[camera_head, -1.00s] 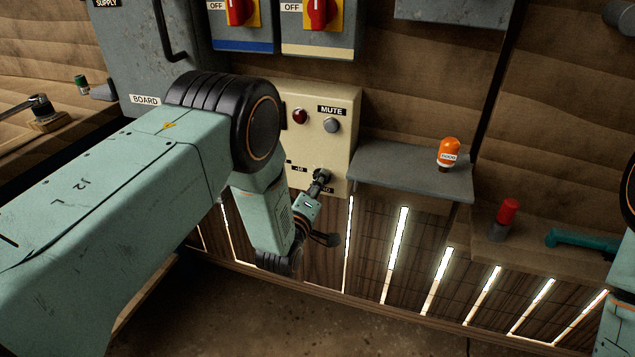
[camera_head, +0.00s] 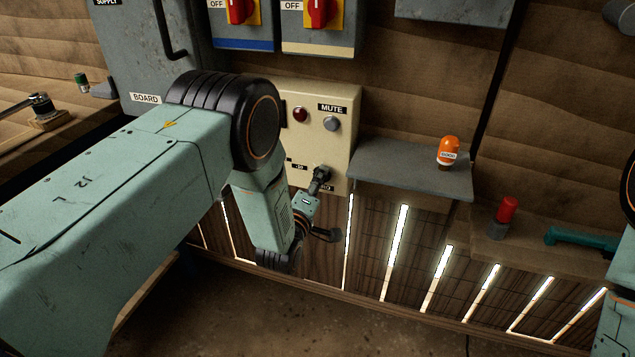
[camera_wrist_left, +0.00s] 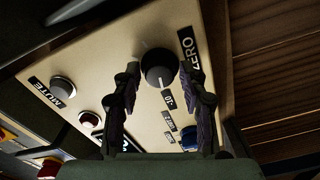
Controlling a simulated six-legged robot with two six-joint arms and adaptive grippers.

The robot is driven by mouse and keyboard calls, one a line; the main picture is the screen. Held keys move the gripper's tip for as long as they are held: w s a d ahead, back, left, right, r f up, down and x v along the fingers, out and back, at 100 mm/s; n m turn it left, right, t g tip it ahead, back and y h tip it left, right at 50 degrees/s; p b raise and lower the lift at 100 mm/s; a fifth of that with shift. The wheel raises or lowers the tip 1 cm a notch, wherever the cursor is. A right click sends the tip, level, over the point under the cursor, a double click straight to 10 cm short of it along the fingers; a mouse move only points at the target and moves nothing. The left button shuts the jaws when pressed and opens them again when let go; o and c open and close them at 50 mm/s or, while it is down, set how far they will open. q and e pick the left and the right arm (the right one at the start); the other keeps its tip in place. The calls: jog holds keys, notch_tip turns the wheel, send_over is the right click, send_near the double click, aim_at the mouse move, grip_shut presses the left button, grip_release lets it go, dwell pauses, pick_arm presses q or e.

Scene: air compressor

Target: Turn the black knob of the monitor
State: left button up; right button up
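The monitor is a beige box (camera_head: 346,112) on the wall, with labels such as MUTE. In the left wrist view its face (camera_wrist_left: 110,75) is tilted, and the round black knob (camera_wrist_left: 158,68) with a pale pointer line sits near the ZERO label. My left gripper (camera_head: 320,178) is at the lower part of the box in the head view, where the fingers largely cover the knob. In the left wrist view its two fingers (camera_wrist_left: 159,76) are apart, one on each side of the knob, with narrow gaps seeming to show. My right gripper is out of view.
A red lamp (camera_head: 300,115) and a grey button (camera_head: 331,124) are above on the box. Red-handled switches (camera_head: 318,12) hang above. A teal tool (camera_head: 580,238) lies farther right.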

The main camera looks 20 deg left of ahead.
pick_arm(q)
jog(key=shift+o, duration=0.7)
jog(key=s, duration=1.2)
jog(key=shift+a, duration=0.15)
